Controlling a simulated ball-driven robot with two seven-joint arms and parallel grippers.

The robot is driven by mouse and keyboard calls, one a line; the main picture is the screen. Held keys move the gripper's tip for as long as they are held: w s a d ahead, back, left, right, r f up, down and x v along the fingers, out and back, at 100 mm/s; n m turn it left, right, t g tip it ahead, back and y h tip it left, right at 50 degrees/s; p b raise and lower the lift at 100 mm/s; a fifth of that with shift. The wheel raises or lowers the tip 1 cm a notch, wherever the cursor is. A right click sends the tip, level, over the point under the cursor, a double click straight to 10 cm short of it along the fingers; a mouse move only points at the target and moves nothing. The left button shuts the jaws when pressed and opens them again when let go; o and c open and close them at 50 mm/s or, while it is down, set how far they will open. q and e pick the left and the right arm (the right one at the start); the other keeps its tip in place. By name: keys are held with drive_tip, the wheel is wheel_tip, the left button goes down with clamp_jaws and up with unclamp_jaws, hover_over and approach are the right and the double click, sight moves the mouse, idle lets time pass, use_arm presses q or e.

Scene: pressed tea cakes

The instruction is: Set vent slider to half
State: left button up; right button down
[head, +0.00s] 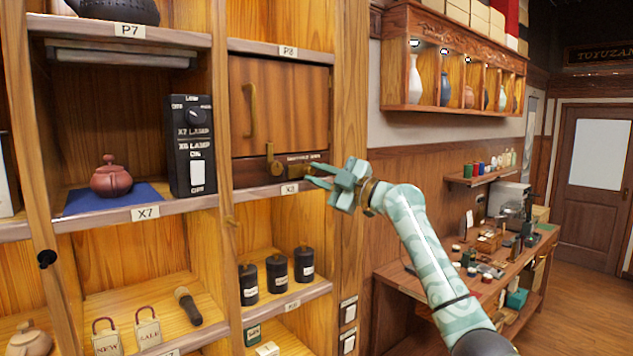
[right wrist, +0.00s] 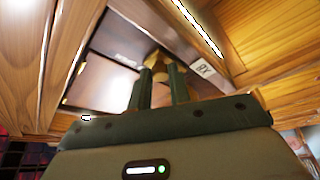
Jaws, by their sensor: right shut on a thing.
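A wooden cabinet door (head: 285,110) with a brass handle (head: 250,110) fills the bay between the P8 and X8 tags. Below it is a dark strip with a small label (head: 303,157), where the vent slider sits. A brass latch-like piece (head: 270,160) is on the strip's left part. My right gripper (head: 312,174) is at the strip's right end, reaching in from the right. In the right wrist view its fingers (right wrist: 158,82) are shut on a brass knob (right wrist: 157,59), apparently the slider's. The fingers partly hide the knob, and the slider's setting cannot be read. My left gripper is out of view.
The X8 shelf edge (head: 292,187) runs just below the strip. Black canisters (head: 277,272) sit below. Open floor lies to the right.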

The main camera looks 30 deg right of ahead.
drive_tip(key=c, duration=1.3)
unclamp_jaws()
drive_tip(key=b+v, duration=0.8)
drive_tip(key=v, duration=0.8)
drive_tip(key=shift+s+b, duration=0.2)
drive_tip(key=shift+b, duration=0.15)
drive_tip(key=shift+f, duration=0.15)
